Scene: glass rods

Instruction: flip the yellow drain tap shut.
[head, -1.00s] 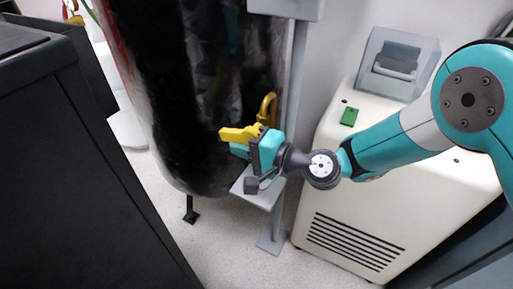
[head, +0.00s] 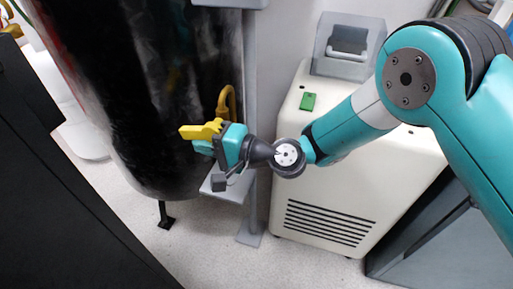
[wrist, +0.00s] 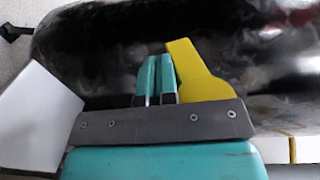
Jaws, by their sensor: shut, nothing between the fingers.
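The yellow drain tap (head: 201,130) shows in the head view in front of the dark, glossy vessel (head: 150,90), its handle pointing left. My gripper (head: 203,147) is just below the handle in that view, shut and empty. In the wrist view the two teal fingers (wrist: 155,78) are together, and the yellow handle (wrist: 197,70) lies close along their right side. I cannot tell whether they touch it. The gripper body hides the tap's lower part in the wrist view.
A grey post (head: 249,120) with a small plate (head: 222,188) stands beside the vessel. A curved yellow pipe (head: 229,100) is behind my gripper. A cream cabinet (head: 330,215) stands to the right and a dark cabinet (head: 60,190) fills the left. Some floor is clear between.

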